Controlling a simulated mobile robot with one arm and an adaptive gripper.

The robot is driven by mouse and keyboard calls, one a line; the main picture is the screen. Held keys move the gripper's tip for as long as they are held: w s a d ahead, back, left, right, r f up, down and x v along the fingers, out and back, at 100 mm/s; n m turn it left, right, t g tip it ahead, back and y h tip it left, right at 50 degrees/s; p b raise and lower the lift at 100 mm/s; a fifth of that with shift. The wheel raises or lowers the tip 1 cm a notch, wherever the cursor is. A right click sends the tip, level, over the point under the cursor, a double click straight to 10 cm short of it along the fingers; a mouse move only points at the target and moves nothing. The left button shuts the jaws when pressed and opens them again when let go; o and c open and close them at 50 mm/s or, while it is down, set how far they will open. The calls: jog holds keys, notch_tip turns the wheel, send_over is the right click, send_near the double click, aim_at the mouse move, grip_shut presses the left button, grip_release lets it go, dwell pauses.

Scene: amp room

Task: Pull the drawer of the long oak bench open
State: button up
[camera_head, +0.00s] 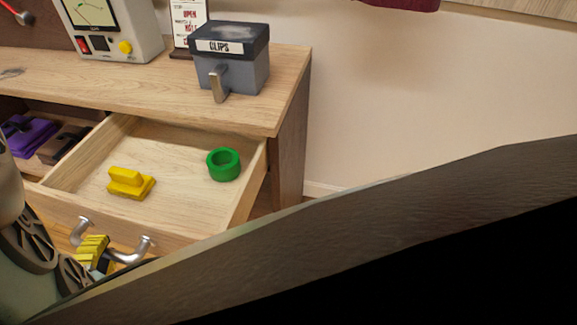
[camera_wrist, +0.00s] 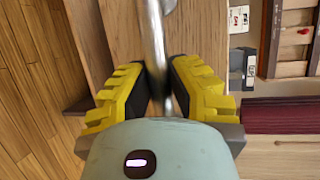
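The long oak bench (camera_head: 150,85) runs across the upper left of the head view. Its drawer (camera_head: 185,195) stands pulled out, with its inside showing. A yellow block-like piece (camera_head: 130,184) and a green ring-shaped cup (camera_head: 224,164) lie in it. The silver bar handle (camera_head: 137,252) is on the drawer front. My gripper (camera_wrist: 160,72), with yellow fingers and black pads, is closed around the handle bar (camera_wrist: 153,35) in the wrist view. In the head view my gripper (camera_head: 93,252) is at the handle's middle, partly hidden by my arm.
A grey clips box (camera_head: 232,75) and a device with a screen (camera_head: 115,30) stand on the bench top. An open bay left of the drawer holds a purple item (camera_head: 28,135) and a brown item (camera_head: 65,143). A dark surface (camera_head: 420,230) blocks the lower right.

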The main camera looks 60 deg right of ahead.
jog(key=o, duration=0.5)
jog(key=shift+a, duration=0.1)
jog(key=shift+a, duration=0.1)
jog(key=v, duration=0.7)
jog(key=shift+s+a+r, duration=0.1)
jog(key=shift+r, duration=0.05)
